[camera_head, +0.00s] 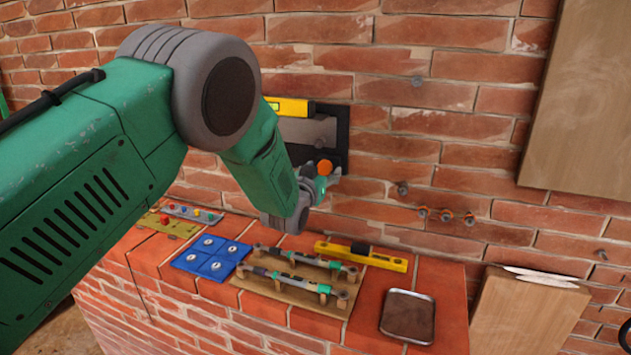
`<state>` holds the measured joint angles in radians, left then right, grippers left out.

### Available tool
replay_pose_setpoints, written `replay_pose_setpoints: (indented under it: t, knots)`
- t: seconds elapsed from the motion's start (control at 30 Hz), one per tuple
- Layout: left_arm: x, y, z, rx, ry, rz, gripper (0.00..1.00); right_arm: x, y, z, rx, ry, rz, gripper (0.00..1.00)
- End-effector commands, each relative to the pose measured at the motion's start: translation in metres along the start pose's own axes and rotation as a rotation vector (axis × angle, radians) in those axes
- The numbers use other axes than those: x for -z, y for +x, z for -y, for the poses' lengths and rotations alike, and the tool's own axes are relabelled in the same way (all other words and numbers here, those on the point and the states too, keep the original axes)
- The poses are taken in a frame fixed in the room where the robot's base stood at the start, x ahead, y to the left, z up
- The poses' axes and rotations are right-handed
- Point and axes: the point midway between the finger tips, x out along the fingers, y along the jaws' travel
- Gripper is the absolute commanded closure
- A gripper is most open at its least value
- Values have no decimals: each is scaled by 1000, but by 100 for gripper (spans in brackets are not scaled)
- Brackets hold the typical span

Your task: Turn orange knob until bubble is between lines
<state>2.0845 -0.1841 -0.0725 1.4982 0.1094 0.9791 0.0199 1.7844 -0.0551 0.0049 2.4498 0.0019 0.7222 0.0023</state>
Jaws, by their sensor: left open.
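An orange knob (325,167) sticks out at the lower right of a dark plate (341,131) on the brick wall. A yellow spirit level (289,106) rests along the top of a grey piece on that plate. Its bubble and lines are too small to make out, and my arm hides its left part. My left gripper (326,181) is at the knob, open, with its fingers just below and around it. I cannot tell whether they touch it. My right gripper is not in view.
A brick ledge below holds a blue tray (211,257), a wooden rack (322,303) with torque wrenches, another yellow level (361,257) and a dark metal dish (408,316). Bolts (445,215) stick out of the wall at right. A wooden board (580,110) leans at far right.

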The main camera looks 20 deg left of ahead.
Motion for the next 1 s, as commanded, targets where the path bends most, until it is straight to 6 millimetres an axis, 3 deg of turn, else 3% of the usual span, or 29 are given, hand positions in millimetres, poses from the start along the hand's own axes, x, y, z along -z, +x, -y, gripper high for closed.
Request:
replay_pose_setpoints:
  t: [0.5,0.7,1.0]
  knots:
    - [-1,-94,-2,-1,1,2,47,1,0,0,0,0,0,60]
    - [-1,-107,-1,-1,1,1,47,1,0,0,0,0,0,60]
    - [-1,-108,-2,-1,1,1,47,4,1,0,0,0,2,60]
